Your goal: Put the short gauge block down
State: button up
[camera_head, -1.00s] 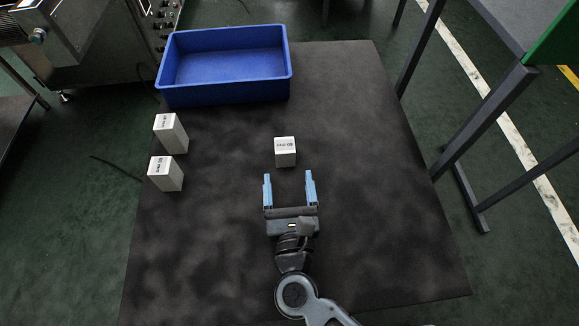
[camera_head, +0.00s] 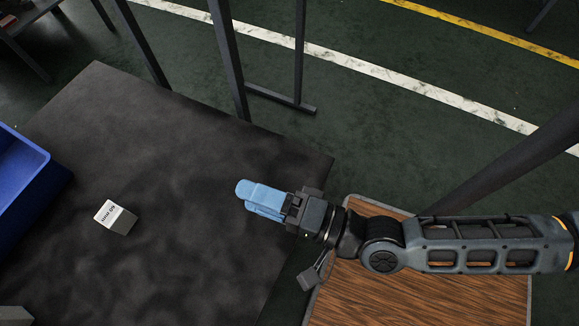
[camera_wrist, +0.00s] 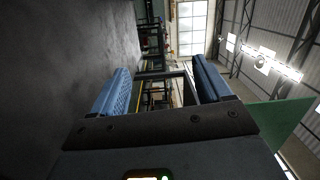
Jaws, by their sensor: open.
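A small pale block with a printed label (camera_head: 115,217) stands on the dark mat-like tabletop (camera_head: 170,150), apart from my gripper. It looks like the short gauge block, but I cannot read the label for sure. My gripper (camera_head: 245,197) is to its right in the head view, above the right part of the tabletop, with its blue fingers pointing left. In the wrist view my gripper (camera_wrist: 163,82) has its fingers wide apart with nothing between them. No block shows in the wrist view.
A blue bin (camera_head: 22,185) is cut off at the left edge. A wood-grained surface (camera_head: 420,300) lies below my arm. Dark metal posts (camera_head: 228,60) stand behind the table. The tabletop between block and gripper is clear.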

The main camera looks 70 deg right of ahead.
jog(key=s+d+r+n+g, duration=0.3)
jog(key=s+r+n, duration=0.5)
jog(key=s+n, duration=0.4)
jog(key=d+n, duration=0.1)
jog(key=n, duration=0.3)
jog(key=shift+s+n+g+h, duration=0.15)
jog(key=shift+n+g+h, duration=0.15)
jog(key=shift+d, duration=0.15)
